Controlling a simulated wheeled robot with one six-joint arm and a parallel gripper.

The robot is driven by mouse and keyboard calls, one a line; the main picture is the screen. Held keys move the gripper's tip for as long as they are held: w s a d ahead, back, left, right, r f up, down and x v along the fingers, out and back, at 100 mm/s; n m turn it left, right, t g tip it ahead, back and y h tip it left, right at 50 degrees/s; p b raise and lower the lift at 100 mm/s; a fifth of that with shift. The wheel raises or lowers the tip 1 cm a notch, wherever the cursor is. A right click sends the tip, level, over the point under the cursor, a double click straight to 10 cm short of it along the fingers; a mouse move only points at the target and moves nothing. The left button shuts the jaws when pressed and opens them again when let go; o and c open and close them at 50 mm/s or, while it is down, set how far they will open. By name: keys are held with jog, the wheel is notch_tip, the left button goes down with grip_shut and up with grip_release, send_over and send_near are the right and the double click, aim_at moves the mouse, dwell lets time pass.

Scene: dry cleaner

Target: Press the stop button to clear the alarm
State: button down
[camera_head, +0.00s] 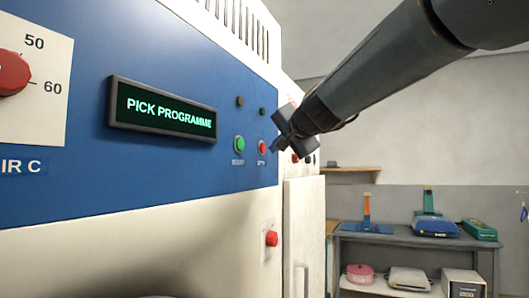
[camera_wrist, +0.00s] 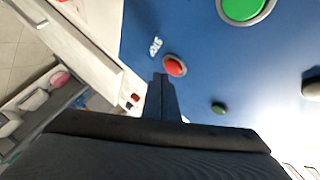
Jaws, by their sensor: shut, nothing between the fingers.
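The red stop button (camera_head: 262,147) is on the blue panel of the machine, right of a green button (camera_head: 239,144). In the wrist view the stop button (camera_wrist: 175,66) shows beside a small white label, with the green button (camera_wrist: 243,8) at the top. My gripper (camera_head: 280,146) is shut and empty, its tips just right of the stop button. In the wrist view the shut fingertips (camera_wrist: 161,78) lie close beside the button's lower left edge. I cannot tell whether they touch the panel. The display (camera_head: 163,110) reads "PICK PROGRAMME".
Two dark small lamps (camera_head: 262,111) sit above the buttons. Another red button (camera_head: 271,239) is on the cream part below. A red knob (camera_head: 12,73) is at far left. A grey table (camera_head: 400,241) with tools stands at the back right.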

jog(key=shift+d, duration=0.1)
jog(key=shift+s+d+b, duration=0.3)
jog(key=shift+d+b, duration=0.3)
jog(key=shift+d, duration=0.15)
jog(key=shift+s+d+b, duration=0.25)
jog(key=shift+d+b, duration=0.35)
jog(key=shift+d, duration=0.2)
jog(key=shift+s+d+b, duration=0.3)
jog(key=shift+d+b, duration=0.3)
jog(key=shift+d, duration=0.15)
jog(key=s+d+f+n+g+h, duration=0.1)
jog(key=s+d+f+g, duration=0.15)
jog(key=f, duration=0.85)
jog(key=s+d+f+n+g+h, duration=0.1)
jog(key=d+f+g+h, duration=0.15)
jog(key=f, duration=0.85)
jog(key=s+d+f+n+g+h, duration=0.15)
jog(key=d+f, duration=0.25)
jog(key=f, duration=0.7)
jog(key=s+d+f+n+g+h, duration=0.1)
jog(key=s+d+f+g, duration=0.2)
jog(key=s+f, duration=0.9)
jog(key=s+d+f+n+g, duration=0.2)
jog(key=s+d+f, duration=0.4)
jog(key=s+f, duration=0.7)
jog(key=shift+s+d+g+h, duration=0.35)
jog(key=shift+s+g+h, duration=0.1)
jog(key=shift+g, duration=0.3)
